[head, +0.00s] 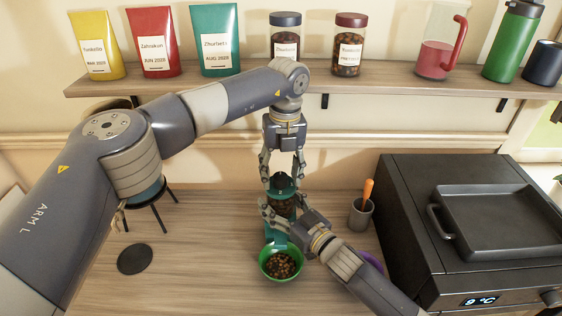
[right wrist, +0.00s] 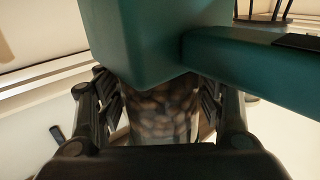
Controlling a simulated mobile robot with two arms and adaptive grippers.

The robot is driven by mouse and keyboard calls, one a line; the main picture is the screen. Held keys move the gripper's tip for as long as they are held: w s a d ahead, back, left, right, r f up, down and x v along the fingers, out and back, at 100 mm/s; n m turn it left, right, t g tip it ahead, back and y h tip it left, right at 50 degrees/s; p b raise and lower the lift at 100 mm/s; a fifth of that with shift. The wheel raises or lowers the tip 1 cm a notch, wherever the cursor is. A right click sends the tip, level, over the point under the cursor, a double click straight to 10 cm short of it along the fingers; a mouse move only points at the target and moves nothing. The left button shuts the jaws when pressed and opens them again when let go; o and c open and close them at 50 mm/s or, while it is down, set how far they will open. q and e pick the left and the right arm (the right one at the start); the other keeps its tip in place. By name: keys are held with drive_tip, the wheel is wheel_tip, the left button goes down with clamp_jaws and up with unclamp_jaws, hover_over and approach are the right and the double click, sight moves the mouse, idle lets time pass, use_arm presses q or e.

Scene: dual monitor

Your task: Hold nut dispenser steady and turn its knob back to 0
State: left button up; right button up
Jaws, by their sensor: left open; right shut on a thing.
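The nut dispenser has a teal top (head: 281,186), a clear body filled with brown nuts (right wrist: 160,110), and a teal base (right wrist: 150,45) with a spout, seen large in the right wrist view. It stands upright on the counter. My right gripper (head: 281,206) is shut on the clear body, with one finger on each side. My left gripper (head: 282,180) points down from above, open, with its fingers at either side of the teal top. I cannot tell whether they touch it. The knob and its marks cannot be made out behind the fingers.
A green bowl of nuts (head: 281,263) sits below the spout. A grey cup (head: 361,214) with an orange-handled tool and a black appliance (head: 460,230) stand to the right. A dark round coaster (head: 135,259) lies left. A loaded shelf (head: 400,84) runs along the wall behind.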

sight(281, 178)
use_arm(q)
drive_tip(key=m, duration=0.8)
drive_tip(key=shift+m+t, duration=0.3)
drive_tip(key=m, duration=0.4)
drive_tip(key=shift+a, duration=0.1)
drive_tip(key=m, duration=0.5)
wheel_tip(281, 178, up, 12)
drive_tip(key=shift+s, duration=0.35)
use_arm(e)
drive_tip(key=o, duration=1.9)
